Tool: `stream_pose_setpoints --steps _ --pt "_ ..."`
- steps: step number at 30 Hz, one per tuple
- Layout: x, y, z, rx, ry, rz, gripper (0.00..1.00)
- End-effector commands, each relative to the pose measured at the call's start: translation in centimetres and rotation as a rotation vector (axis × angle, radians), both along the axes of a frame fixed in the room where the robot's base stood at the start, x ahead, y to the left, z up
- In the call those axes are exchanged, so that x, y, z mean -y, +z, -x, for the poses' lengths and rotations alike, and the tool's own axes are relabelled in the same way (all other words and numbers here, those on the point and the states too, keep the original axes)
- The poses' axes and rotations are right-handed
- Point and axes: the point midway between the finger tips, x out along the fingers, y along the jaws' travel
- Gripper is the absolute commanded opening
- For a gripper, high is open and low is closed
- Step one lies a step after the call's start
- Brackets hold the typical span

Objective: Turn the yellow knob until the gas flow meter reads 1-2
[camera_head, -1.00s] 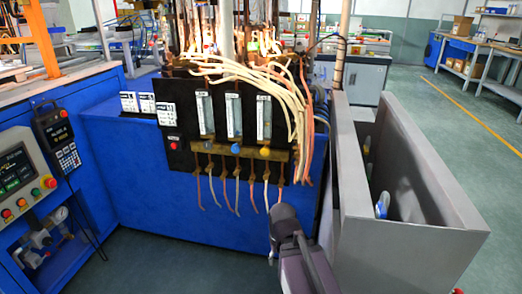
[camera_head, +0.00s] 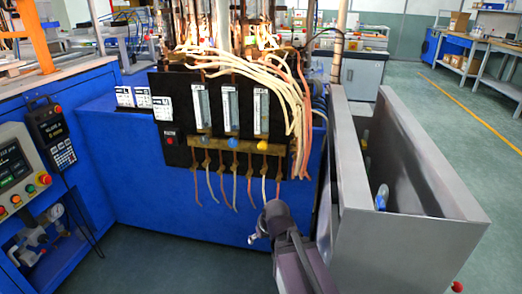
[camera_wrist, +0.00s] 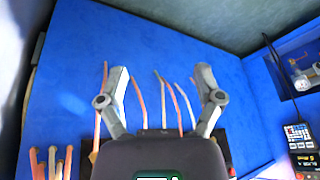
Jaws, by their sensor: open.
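The yellow knob (camera_head: 263,145) sits on a brass strip at the lower right of the black gas panel, under the right-hand flow meter (camera_head: 261,113). The meter's reading is too small to make out. My gripper shows in the wrist view (camera_wrist: 160,72) with its two fingers spread wide and nothing between them. It faces the blue cabinet front, where several hose ends hang. In the head view, the end of my arm is below the panel, apart from the yellow knob. The yellow knob is not visible in the wrist view.
A blue knob (camera_head: 233,144) is just left of the yellow one, with other flow meters (camera_head: 230,111) above. Pale and orange hoses (camera_head: 290,85) loop over the panel's right side. A grey open bin (camera_head: 345,240) stands close on the right. A control box (camera_head: 20,170) is at left.

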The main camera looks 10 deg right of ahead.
Motion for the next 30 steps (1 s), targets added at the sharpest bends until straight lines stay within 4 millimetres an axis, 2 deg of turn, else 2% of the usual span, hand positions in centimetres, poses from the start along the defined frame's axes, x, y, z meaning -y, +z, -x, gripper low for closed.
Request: stream_pose_setpoints --steps 5,9,15,23,30 --pt "-3.0 1.0 -4.0 0.255 0.077 -0.060 0.85" --pt "-4.8 2.8 -6.8 0.460 0.111 -0.091 0.85" --pt "-6.5 6.0 -9.8 0.745 0.113 -0.109 0.85" --pt "-6.8 10.5 -12.1 1.087 0.029 -0.082 0.85" --pt "-5.4 14.0 -12.4 1.352 -0.130 -0.003 0.85"
